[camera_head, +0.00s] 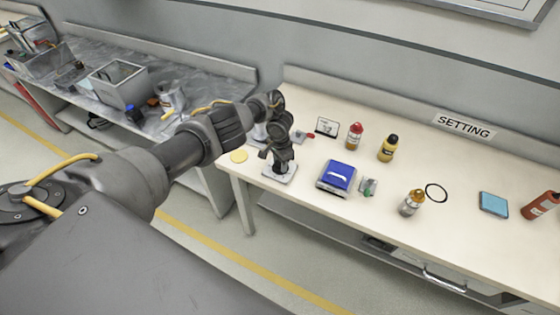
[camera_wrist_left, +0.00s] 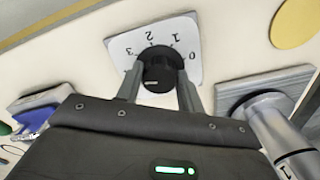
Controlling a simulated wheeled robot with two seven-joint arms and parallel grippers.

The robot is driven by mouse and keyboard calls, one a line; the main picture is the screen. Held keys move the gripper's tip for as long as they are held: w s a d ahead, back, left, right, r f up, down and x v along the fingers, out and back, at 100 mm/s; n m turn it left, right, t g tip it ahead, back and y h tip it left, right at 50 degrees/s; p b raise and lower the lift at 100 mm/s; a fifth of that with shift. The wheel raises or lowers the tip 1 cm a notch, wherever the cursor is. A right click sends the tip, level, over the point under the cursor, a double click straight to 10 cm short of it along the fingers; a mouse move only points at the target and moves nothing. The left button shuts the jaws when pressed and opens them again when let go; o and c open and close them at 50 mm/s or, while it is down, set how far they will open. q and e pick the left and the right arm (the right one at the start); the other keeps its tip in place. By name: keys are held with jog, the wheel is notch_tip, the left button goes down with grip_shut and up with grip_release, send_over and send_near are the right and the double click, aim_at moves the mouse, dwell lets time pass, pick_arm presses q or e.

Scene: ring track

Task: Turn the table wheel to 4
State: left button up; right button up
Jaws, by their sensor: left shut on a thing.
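The table wheel is a round black knob (camera_wrist_left: 160,74) on a white dial plate (camera_wrist_left: 187,35). In the wrist view the plate shows the digits 0, 1, 2 and 3 around the knob; no 4 can be seen, and the plate's lower part is hidden by my gripper. My left gripper (camera_wrist_left: 160,88) has one finger on each side of the knob and is shut on it. In the head view the plate (camera_head: 291,177) lies near the table's left front edge, with my left gripper (camera_head: 282,164) over it hiding the knob. I cannot read the pointer position. My right gripper is not in view.
A small sign card (camera_head: 327,126) stands behind the wheel; its figure is unclear. A blue scale-like box (camera_head: 337,177), a red-capped bottle (camera_head: 355,136) and a yellow bottle (camera_head: 388,149) stand to the right. A yellow disc (camera_head: 239,156) lies left. A "SETTING" label (camera_head: 465,125) is behind.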

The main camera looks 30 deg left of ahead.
pick_arm(q)
jog(key=shift+w+r, duration=0.1)
jog(key=shift+r, duration=0.05)
jog(key=o, duration=1)
notch_tip(320, 180, up, 11)
jog(key=p, duration=0.3)
jog(key=shift+p, duration=0.4)
jog(key=shift+f, duration=0.25)
